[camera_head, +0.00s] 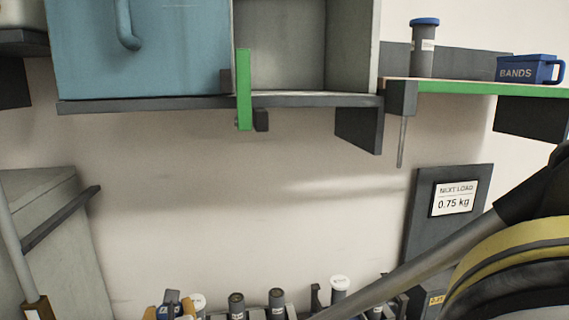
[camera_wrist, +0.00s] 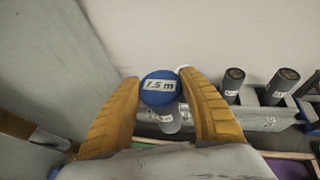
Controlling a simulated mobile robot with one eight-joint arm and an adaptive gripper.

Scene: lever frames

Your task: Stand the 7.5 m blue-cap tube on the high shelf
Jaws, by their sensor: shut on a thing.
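The blue-cap tube (camera_wrist: 160,88), marked 7.5 m, shows cap-up in the wrist view between the yellow fingers of my gripper (camera_wrist: 160,100). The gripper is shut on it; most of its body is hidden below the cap. In the head view my gripper (camera_head: 170,307) is at the bottom edge, left of the rack of tubes and well below the shelves. The high shelf (camera_head: 470,88) has a green front edge and is at the upper right. Another grey tube with a blue cap (camera_head: 424,48) stands upright on it.
A blue BANDS box (camera_head: 527,69) sits at the shelf's right. A blue-grey cabinet (camera_head: 140,48) and a green upright lever (camera_head: 243,88) are to the left. Dark tubes (camera_wrist: 232,84) stand in a rack. A sign (camera_head: 454,199) reads NEXT LOAD 0.75 kg.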

